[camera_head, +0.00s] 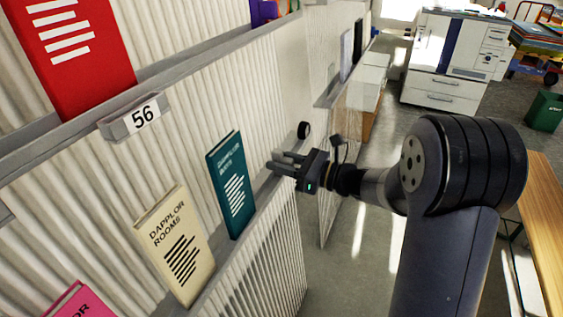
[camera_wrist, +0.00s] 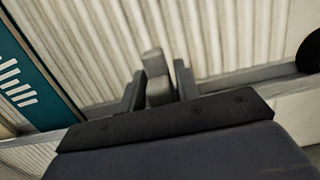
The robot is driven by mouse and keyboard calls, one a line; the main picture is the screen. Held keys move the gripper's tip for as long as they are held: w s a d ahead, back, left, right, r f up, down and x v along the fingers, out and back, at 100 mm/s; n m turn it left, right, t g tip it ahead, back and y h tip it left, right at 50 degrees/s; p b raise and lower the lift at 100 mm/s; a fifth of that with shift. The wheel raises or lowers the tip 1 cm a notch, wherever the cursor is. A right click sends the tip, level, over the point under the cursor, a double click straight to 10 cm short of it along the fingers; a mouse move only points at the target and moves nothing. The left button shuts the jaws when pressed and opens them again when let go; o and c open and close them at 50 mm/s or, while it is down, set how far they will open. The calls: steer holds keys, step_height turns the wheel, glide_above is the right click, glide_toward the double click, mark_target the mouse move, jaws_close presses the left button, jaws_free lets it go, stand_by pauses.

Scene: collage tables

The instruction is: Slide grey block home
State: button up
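My gripper (camera_head: 284,163) is at the lower grey rail, just right of the teal booklet. In the wrist view its two dark fingers (camera_wrist: 160,85) stand close on either side of a small grey block (camera_wrist: 156,66), with hardly any gap. The block stands upright at the rail, in front of the ribbed panel. In the head view the fingers largely hide the block. Its lower end is hidden in the wrist view.
The teal booklet (camera_head: 231,185) and a cream booklet (camera_head: 175,244) stand along the lower rail. A 56 label (camera_head: 143,115) sits on the upper rail below a red booklet (camera_head: 75,50). A black round knob (camera_head: 304,130) is beyond my gripper.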

steer(key=shift+o, duration=1)
steer(key=v, duration=1)
steer(key=shift+s+d, duration=0.2)
steer(key=shift+d, duration=0.15)
steer(key=shift+a, duration=0.15)
steer(key=x, duration=1)
steer(key=shift+w, duration=0.1)
steer(key=shift+a, duration=0.35)
steer(key=shift+s+a, duration=0.15)
steer(key=shift+s, duration=0.4)
